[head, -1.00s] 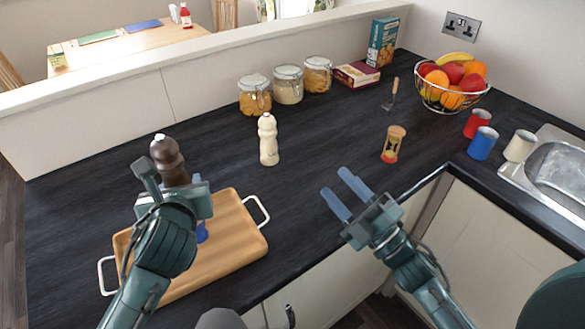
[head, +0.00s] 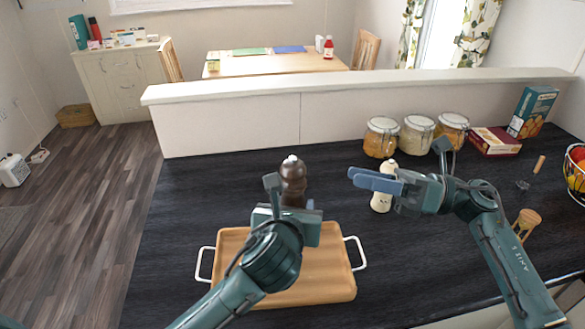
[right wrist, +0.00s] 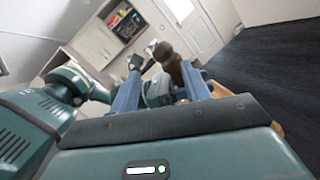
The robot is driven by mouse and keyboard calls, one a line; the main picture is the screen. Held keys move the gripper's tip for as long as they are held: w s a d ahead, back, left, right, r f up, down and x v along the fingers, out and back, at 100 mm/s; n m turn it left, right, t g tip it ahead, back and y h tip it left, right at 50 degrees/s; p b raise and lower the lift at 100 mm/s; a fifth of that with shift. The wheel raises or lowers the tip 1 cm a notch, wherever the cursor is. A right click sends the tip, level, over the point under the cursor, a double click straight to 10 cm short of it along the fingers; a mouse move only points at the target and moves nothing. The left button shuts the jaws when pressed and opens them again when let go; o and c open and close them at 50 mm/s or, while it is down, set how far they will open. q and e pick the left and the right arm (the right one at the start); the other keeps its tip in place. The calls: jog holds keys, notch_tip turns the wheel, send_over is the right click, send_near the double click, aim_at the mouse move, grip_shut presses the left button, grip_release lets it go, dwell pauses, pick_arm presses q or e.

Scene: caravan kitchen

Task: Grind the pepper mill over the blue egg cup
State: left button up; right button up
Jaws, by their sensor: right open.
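The dark brown pepper mill (head: 293,178) stands upright at the back edge of the wooden tray, its lower part hidden by my left gripper (head: 287,212). My left gripper is right in front of the mill; its fingers are mostly hidden, so I cannot tell if they grip it. My right gripper (head: 352,178) is open and empty, right of the mill, its blue fingers pointing left toward it. In the right wrist view the mill (right wrist: 168,58) shows between the right fingers, beyond their tips. The blue egg cup is not visible now.
The wooden tray (head: 312,288) with white handles lies in front. A cream mill (head: 381,203) stands just behind my right gripper. Several glass jars (head: 417,136), a box (head: 531,112) and an hourglass (head: 525,223) are further right. The counter left of the tray is clear.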

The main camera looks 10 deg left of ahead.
aim_at(292, 170)
jog(key=a, duration=0.4)
jog(key=a+n+g+h, duration=0.1)
jog(key=a, duration=0.3)
jog(key=s+a+n, duration=0.1)
jog(key=a, duration=0.3)
jog(key=shift+s+a+r+h, duration=0.1)
jog(key=shift+a+r+h, duration=0.15)
jog(key=shift+r+h, duration=0.15)
jog(key=shift+c, duration=0.5)
jog(key=c, duration=0.6)
